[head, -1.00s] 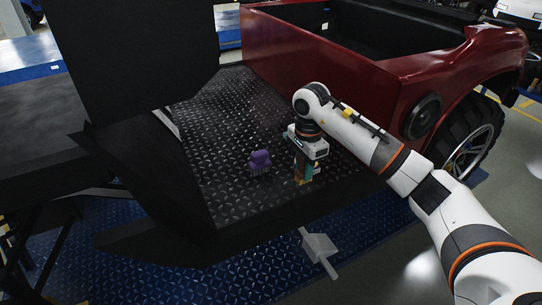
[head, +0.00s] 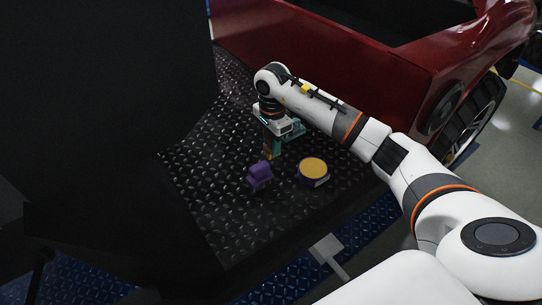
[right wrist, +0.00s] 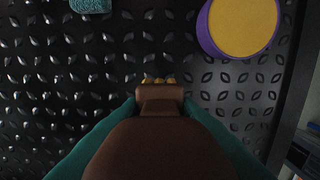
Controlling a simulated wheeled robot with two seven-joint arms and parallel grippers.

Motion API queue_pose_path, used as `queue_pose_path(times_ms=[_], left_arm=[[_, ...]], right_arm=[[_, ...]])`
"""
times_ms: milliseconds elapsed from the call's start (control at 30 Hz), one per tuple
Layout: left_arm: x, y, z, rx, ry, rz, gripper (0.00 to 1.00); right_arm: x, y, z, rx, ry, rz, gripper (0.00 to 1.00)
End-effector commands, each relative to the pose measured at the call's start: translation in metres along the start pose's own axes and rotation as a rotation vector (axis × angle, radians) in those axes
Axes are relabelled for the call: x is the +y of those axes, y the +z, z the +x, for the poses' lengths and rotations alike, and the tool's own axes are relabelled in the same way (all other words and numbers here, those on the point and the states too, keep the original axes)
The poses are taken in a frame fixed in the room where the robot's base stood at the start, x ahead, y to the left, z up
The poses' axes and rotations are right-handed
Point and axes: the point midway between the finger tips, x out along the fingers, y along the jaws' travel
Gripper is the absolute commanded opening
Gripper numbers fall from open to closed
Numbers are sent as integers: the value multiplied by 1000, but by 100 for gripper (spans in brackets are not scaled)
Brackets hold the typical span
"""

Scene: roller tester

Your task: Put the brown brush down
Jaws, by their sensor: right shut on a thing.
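My right gripper (head: 270,150) points down over the black tread-plate bed (head: 215,215) and is shut on the brown brush. In the right wrist view the brown brush (right wrist: 160,130) fills the lower middle between the teal fingers, its pale yellowish bristles just showing at the far end. In the head view the brush is mostly hidden by the fingers. It is close above the plate; I cannot tell whether it touches. My left gripper is not in view.
A purple brush-like object (head: 260,175) lies in front of the gripper. A round purple tub with a yellow top (head: 313,169) stands to its right. A teal object (head: 296,129) lies behind. The red truck side (head: 345,65) rises behind; a dark panel (head: 100,110) stands left.

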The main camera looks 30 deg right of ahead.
Motion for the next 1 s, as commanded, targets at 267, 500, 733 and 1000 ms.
queue_pose_path(times_ms=[267,500,733,1000], left_arm=[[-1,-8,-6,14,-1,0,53],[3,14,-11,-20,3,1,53],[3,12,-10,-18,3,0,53],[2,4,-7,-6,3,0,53]], right_arm=[[0,0,26,0,0,0,6],[0,0,55,1,2,0,6],[1,0,56,-1,3,-1,6],[0,0,59,0,2,-1,50]])
